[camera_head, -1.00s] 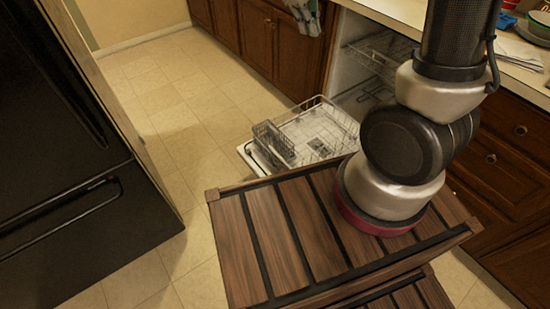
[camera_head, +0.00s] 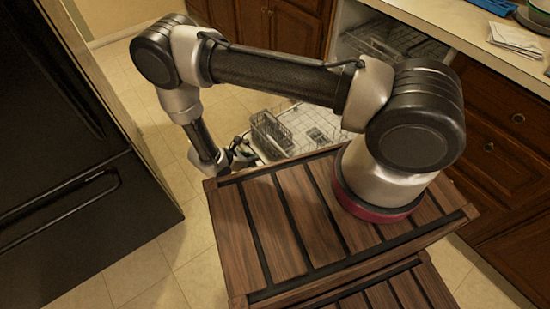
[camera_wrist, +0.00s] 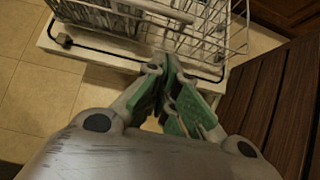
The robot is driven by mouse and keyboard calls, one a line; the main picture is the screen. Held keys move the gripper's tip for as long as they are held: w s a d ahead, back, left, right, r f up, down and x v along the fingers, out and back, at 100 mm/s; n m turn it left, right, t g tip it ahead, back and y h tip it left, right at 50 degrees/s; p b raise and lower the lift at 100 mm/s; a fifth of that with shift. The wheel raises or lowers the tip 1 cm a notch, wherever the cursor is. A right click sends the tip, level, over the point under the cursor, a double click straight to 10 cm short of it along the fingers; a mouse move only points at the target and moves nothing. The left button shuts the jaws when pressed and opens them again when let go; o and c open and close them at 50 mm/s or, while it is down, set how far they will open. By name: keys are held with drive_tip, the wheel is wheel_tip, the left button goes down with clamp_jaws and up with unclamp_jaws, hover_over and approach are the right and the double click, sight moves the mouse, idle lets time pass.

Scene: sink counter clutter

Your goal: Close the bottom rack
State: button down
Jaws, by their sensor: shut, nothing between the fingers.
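The bottom rack (camera_head: 300,128) of the dishwasher is pulled out above the lowered door, with a grey cutlery basket (camera_head: 270,134) at its front. My arm crosses in front of part of it. My gripper (camera_head: 236,160) is low at the outer end of the rack, near the door's outer edge. In the wrist view my gripper (camera_wrist: 172,95) is shut with its green-backed fingers together and nothing between them. The wire rack (camera_wrist: 190,25) lies just beyond the fingertips, over the white door (camera_wrist: 90,55). Whether the fingers touch it I cannot tell.
A slatted wooden surface (camera_head: 265,235), on my own base, stands close to the door; its edge shows right in the wrist view. A black appliance (camera_head: 60,160) stands at left. Tiled floor (camera_head: 150,225) is free between them. The upper rack (camera_head: 385,45) sits inside the dishwasher.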

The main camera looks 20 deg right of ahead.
drive_tip(key=d+r+x, duration=0.1)
drive_tip(key=r+x, duration=0.1)
drive_tip(key=x, duration=1.1)
drive_tip(key=shift+w+d, duration=0.15)
drive_tip(key=shift+d, duration=0.25)
drive_tip(key=shift+d, duration=0.1)
